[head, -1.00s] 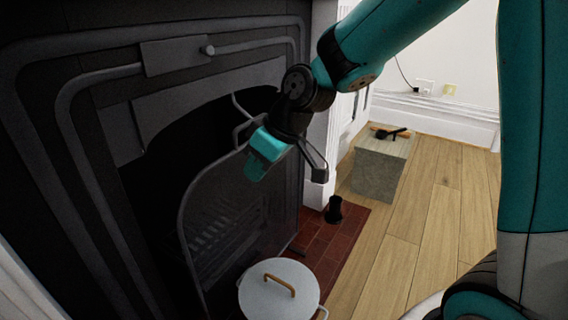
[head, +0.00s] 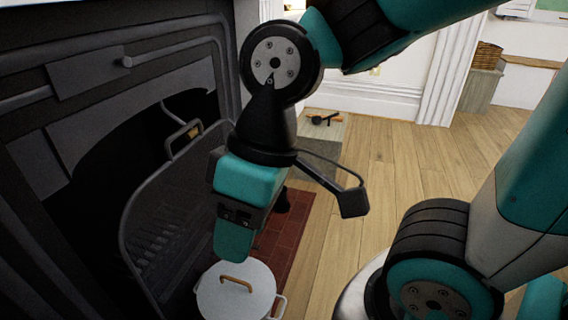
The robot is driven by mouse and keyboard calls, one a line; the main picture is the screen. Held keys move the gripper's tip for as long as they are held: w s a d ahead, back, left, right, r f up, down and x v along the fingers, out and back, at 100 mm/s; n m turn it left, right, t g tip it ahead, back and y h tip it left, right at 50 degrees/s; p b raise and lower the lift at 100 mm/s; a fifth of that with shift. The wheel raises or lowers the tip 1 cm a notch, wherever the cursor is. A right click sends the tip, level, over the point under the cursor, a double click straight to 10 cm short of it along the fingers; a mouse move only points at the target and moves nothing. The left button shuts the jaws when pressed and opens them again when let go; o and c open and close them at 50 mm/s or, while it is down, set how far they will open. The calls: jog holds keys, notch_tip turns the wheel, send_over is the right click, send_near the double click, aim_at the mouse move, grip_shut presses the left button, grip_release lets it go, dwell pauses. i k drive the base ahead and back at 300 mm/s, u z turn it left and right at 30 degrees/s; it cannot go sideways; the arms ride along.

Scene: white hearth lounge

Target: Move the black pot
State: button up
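A small black object, which looks like the black pot (head: 283,201), stands on the red brick hearth in the head view. It is partly hidden behind my gripper, and too little shows to tell its shape. My gripper (head: 235,238) is teal and black and hangs in front of the fireplace, nearer to me than the black object and apart from it. Nothing shows held in it. Its fingers are seen end-on, so the gap between them cannot be judged.
A white lidded pot (head: 237,297) with a wooden handle stands at the hearth's near end. A mesh fire screen (head: 160,225) stands at left before the dark fireplace. A grey box (head: 325,145) with a dark utensil on top stands behind. Wooden floor (head: 400,160) is clear at right.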

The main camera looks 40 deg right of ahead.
aim_at(282, 205)
jog(key=z, duration=2)
jog(key=i, duration=1.6)
jog(key=u, duration=2.9)
